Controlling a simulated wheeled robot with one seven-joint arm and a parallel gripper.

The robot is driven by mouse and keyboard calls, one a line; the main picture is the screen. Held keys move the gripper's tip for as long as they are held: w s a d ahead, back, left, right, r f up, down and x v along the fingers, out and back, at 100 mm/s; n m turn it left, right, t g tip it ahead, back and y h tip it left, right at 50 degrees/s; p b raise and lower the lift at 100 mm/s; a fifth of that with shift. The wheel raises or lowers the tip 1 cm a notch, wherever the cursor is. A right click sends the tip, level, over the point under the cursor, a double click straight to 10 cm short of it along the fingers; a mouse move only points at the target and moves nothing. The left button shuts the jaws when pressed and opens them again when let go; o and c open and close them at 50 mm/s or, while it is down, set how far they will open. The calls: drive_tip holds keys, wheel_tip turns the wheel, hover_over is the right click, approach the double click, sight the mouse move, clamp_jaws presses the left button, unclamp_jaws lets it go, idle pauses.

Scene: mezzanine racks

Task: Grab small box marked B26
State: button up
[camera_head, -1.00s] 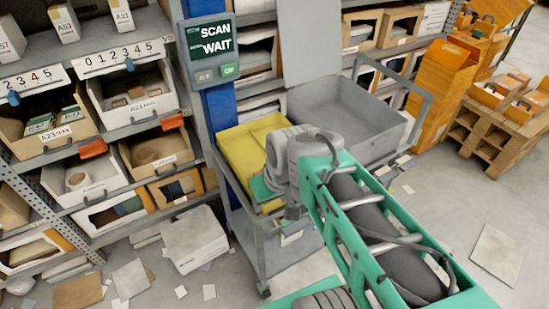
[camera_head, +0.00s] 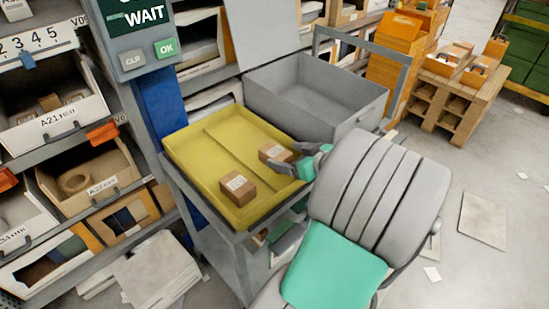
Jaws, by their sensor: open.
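Two small brown cardboard boxes with white labels sit in a yellow tray (camera_head: 215,150) on a grey cart. The nearer small box (camera_head: 238,188) lies at the tray's front. The farther small box (camera_head: 275,152) lies to the right, by the tray's right side. The label print is too small to read, so I cannot tell which is B26. My gripper (camera_head: 285,160) is open at the tray's right edge, its fingers pointing left beside the farther box. I cannot tell whether the fingers touch it or reach around it.
A grey bin (camera_head: 310,100) stands behind the tray on the cart. A blue post with a screen reading WAIT (camera_head: 140,18) rises at its left. Shelves of bins (camera_head: 60,120) fill the left. A wooden pallet (camera_head: 450,98) stands back right. Floor at right is mostly clear.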

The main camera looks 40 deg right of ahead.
sight(278, 153)
drive_tip(key=x, duration=0.5)
drive_tip(key=shift+w+a, duration=0.2)
drive_tip(key=shift+w, duration=0.05)
drive_tip(key=shift+r, duration=0.1)
drive_tip(key=shift+c, duration=0.4)
drive_tip(key=c, duration=1.5)
